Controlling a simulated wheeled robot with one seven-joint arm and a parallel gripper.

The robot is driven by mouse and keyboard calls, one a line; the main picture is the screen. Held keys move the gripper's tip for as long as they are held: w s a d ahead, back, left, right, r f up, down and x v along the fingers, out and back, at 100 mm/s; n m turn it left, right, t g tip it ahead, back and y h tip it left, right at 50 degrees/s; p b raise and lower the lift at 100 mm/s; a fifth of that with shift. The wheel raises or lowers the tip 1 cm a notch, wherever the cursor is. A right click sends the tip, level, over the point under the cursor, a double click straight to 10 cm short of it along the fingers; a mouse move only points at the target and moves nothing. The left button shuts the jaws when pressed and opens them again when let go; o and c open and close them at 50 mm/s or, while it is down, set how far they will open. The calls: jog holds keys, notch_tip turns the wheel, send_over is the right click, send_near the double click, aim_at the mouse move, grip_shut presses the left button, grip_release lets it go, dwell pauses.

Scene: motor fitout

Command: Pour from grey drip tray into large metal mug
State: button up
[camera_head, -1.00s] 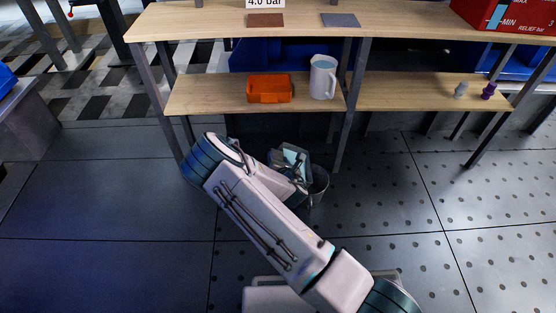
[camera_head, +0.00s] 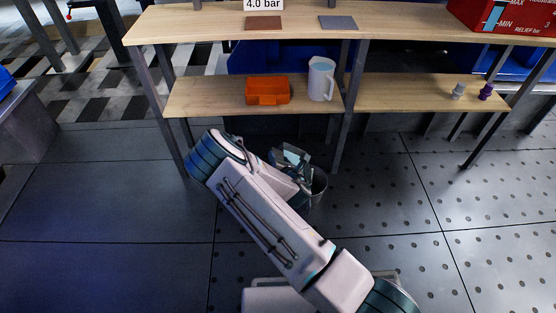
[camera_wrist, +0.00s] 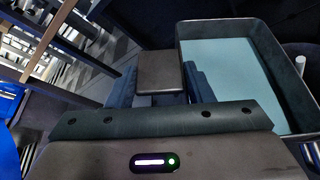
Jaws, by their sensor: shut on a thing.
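The grey drip tray (camera_wrist: 185,46) fills the upper right of the wrist view, with pale blue-green liquid (camera_wrist: 235,75) across its floor. My gripper (camera_wrist: 160,85) is shut on the tray at its near left side, by a dark block like a handle. In the head view the tray (camera_head: 291,154) is held beyond my forearm and partly hidden by my wrist.
A wooden shelf unit stands behind. The floor at left and right is clear.

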dwell(0.4)
jog(key=shift+d+r, duration=0.2)
jog(key=shift+r, duration=0.1)
dwell(0.5)
jog(key=shift+d+r+m, duration=0.25)
jog(key=shift+m, duration=0.15)
jog(key=shift+y, duration=0.3)
jog(key=shift+d+r+p, duration=0.2)
jog(key=shift+r+p, duration=0.05)
jog(key=shift+p, duration=0.05)
jog(key=shift+d, duration=0.1)
jog(key=shift+d+r+m, duration=0.15)
jog(key=shift+r+m, duration=0.1)
jog(key=shift+m, duration=0.05)
dwell(0.7)
